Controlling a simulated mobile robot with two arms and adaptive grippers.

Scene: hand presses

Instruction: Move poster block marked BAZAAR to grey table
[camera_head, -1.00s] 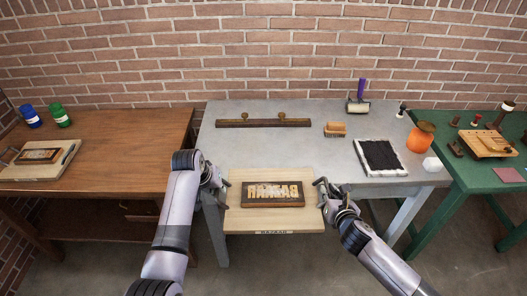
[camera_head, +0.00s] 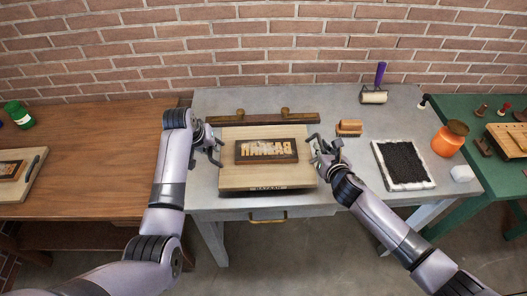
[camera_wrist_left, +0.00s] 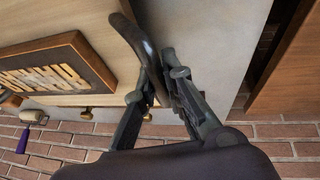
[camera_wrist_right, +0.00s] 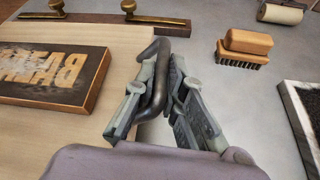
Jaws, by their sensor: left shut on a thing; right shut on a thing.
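The poster block marked BAZAAR is a pale wooden board (camera_head: 240,180) with dark handles at its sides and a dark-framed letter panel (camera_head: 267,151) on top. It is over the front middle of the grey table (camera_head: 350,205); I cannot tell whether it touches the top. My left gripper (camera_head: 215,147) is shut on the left handle, which shows in the left wrist view (camera_wrist_left: 143,45). My right gripper (camera_head: 315,147) is shut on the right handle, a dark bar in the right wrist view (camera_wrist_right: 158,85).
A brass-knobbed bar (camera_head: 225,119) lies behind the block. A brush (camera_head: 349,128), an ink pad (camera_head: 404,163), a roller (camera_head: 374,96) and an orange jar (camera_head: 449,140) stand to the right. A brown table (camera_head: 100,140) is left, a green table (camera_head: 460,195) right.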

